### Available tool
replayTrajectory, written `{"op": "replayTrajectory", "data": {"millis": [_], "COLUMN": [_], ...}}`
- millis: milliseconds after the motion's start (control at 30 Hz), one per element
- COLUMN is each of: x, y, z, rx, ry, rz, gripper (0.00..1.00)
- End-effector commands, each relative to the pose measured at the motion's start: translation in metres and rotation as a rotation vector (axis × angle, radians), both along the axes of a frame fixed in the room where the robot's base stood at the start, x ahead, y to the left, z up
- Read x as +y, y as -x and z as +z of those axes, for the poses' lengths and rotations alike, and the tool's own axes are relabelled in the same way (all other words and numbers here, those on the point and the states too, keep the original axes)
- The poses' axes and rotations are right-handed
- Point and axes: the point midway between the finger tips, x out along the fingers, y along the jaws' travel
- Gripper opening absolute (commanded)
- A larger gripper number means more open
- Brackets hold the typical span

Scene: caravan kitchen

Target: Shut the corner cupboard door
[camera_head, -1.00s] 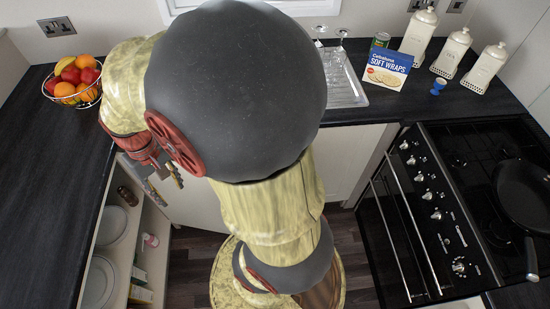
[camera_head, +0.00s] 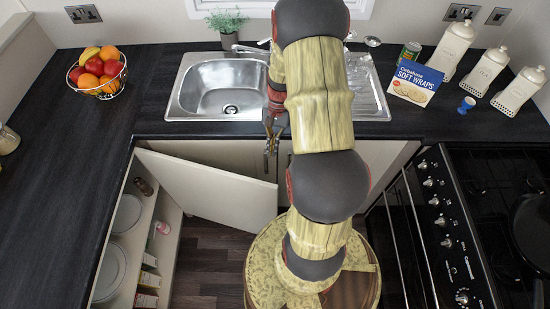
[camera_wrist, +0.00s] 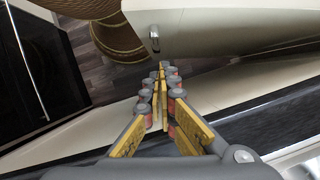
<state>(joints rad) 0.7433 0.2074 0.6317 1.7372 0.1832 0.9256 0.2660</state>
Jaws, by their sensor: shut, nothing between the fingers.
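The corner cupboard door (camera_head: 208,188) is a cream panel standing open, swung out across the floor from the inner corner of the counter. Its free edge is at the right. My gripper (camera_head: 271,148) is shut and empty, by the upper part of that free edge. In the wrist view the shut fingers (camera_wrist: 164,85) point toward a cream panel (camera_wrist: 225,28), apparently the door, with a small metal handle (camera_wrist: 155,40) just beyond the fingertips. I cannot tell whether they touch it. The open cupboard (camera_head: 150,232) shows shelves with plates and small items.
The dark worktop (camera_head: 75,155) runs along the left and back, with a sink (camera_head: 222,88) above my gripper. A fruit basket (camera_head: 98,75) stands at the back left. The black cooker (camera_head: 450,225) is at the right. Dark floor (camera_head: 212,262) lies clear below the door.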

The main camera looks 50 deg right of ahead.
Motion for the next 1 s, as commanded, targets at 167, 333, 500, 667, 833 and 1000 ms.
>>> {"op": "replayTrajectory", "data": {"millis": [167, 333, 500, 667, 833, 1000], "x": [0.012, 0.023, 0.039, 0.056, 0.065, 0.066], "y": [0.007, 0.012, 0.018, 0.026, 0.030, 0.030], "z": [-0.033, -0.064, -0.082, -0.081, -0.081, -0.080], "rx": [0.004, 0.003, 0.000, -0.001, 0.001, 0.001], "ry": [-0.004, -0.002, -0.001, 0.001, -0.001, 0.000], "rz": [0.001, 0.001, 0.003, 0.002, 0.002, 0.001], "gripper": [0.00, 0.00, 0.00, 0.00, 0.00, 0.00]}}
